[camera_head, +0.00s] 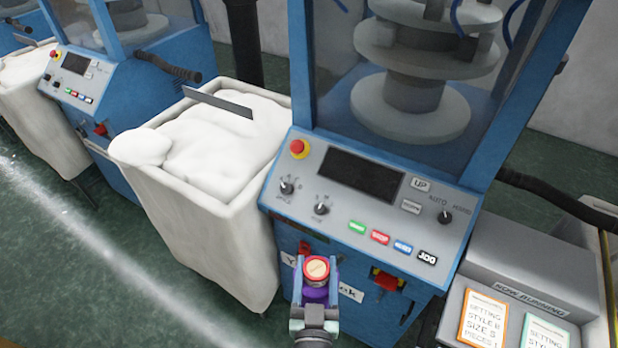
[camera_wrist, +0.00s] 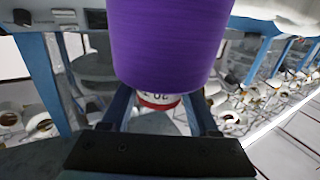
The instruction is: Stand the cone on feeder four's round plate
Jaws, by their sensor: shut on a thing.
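My gripper (camera_head: 316,285) is in the lower middle of the head view, in front of a blue knitting machine, with one blue finger on each side of a purple cone (camera_head: 315,294). The cone's red-rimmed, pale orange end faces the head camera. In the wrist view the purple cone (camera_wrist: 170,45) fills the upper middle, and its white and red end (camera_wrist: 158,100) sits between the two fingers. The gripper is shut on the cone and holds it up, clear of any plate. I cannot pick out feeder four's round plate in either view.
The machine's control panel (camera_head: 370,195) stands just beyond the gripper. A white fabric-filled bin (camera_head: 215,235) is to the left, and a grey stand with cards (camera_head: 520,270) to the right. Open green floor (camera_head: 120,265) lies at left. Several white yarn packages (camera_wrist: 40,125) show in the wrist view.

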